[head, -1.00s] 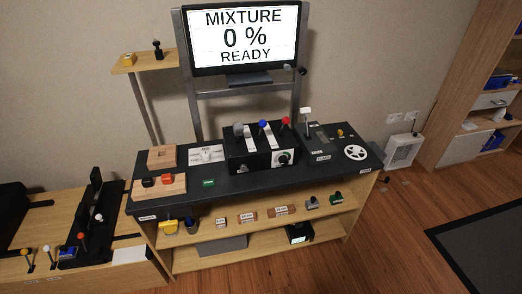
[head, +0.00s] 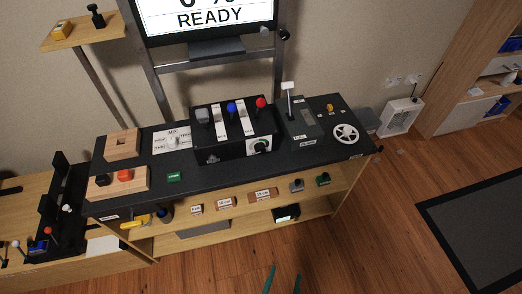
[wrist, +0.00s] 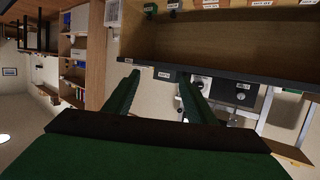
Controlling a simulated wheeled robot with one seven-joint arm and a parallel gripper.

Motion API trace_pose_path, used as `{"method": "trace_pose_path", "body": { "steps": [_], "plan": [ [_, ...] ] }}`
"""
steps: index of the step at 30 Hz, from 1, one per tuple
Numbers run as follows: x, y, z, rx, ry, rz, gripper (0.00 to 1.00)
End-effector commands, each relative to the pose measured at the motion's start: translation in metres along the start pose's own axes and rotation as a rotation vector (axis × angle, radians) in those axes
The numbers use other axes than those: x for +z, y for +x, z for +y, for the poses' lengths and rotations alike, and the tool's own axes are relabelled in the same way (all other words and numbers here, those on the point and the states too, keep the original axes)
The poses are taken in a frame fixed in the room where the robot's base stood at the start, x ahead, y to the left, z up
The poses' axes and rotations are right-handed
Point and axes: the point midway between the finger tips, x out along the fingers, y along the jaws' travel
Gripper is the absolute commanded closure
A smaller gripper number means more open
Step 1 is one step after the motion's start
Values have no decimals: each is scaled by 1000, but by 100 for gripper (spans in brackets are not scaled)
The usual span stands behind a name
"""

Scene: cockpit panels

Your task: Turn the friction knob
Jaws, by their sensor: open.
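A black throttle box (head: 215,154) with grey, blue and red levers stands on the dark console top. The dial also shows, small, in the wrist view (wrist: 240,97), beyond the console edge. My gripper (head: 282,280) shows only as two green fingertips at the bottom of the head view, in front of the console and well apart from the knob. In the wrist view its fingers (wrist: 160,82) are spread, with nothing between them.
The console (head: 120,206) has a front edge and lower shelves with labelled blocks. A lever unit (head: 304,128) and a white wheel (head: 345,134) stand right of the throttle box. Wooden floor (head: 365,225) is free in front.

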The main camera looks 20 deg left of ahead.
Motion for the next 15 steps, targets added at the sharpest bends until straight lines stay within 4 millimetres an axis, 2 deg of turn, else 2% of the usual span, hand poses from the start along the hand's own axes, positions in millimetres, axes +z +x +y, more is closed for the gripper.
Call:
{"method": "trace_pose_path", "body": {
  "steps": [1,5,8,11,15],
  "plan": [
    [4,21,-3,-16,1,1,49],
    [13,68,-16,-75,-3,-7,49],
    [12,105,-30,-133,-5,-3,49],
    [6,141,-44,-196,-11,12,49],
    [-15,190,-68,-297,-23,54,49]
  ]
}}
